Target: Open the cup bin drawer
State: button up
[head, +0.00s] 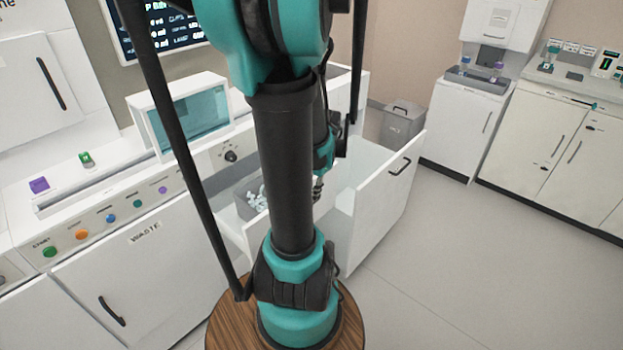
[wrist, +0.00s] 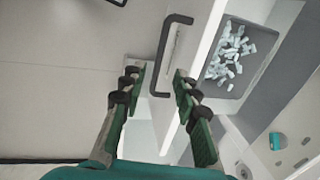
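The cup bin drawer stands pulled out, its white front (wrist: 205,45) showing in the wrist view. A grey bin (wrist: 258,72) with several small white pieces (wrist: 229,52) sits inside it. The bin also shows in the head view (head: 243,205), partly behind my arm. A black bar handle (wrist: 162,55) is on the drawer front. My gripper (wrist: 156,82) is open, with one finger on each side of the handle's lower end in the picture. Whether the fingers touch it I cannot tell. In the head view my arm hides most of the drawer front and its handle.
Another white drawer (head: 378,215) with a black handle (head: 404,166) stands open to the right. A closed WASTE door (head: 135,275) is at left. A grey bin (head: 402,122) stands by the back wall. The floor (head: 470,270) at right is clear.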

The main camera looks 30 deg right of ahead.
jog(key=shift+s+d+r, duration=0.1)
jog(key=shift+s+r, duration=0.05)
jog(key=shift+r, duration=0.7)
jog(key=shift+s+a+r, duration=0.1)
jog(key=shift+s+r, duration=0.1)
jog(key=shift+r, duration=0.7)
jog(key=shift+s+d+r, duration=0.1)
jog(key=shift+s+r, duration=0.05)
jog(key=shift+r, duration=0.7)
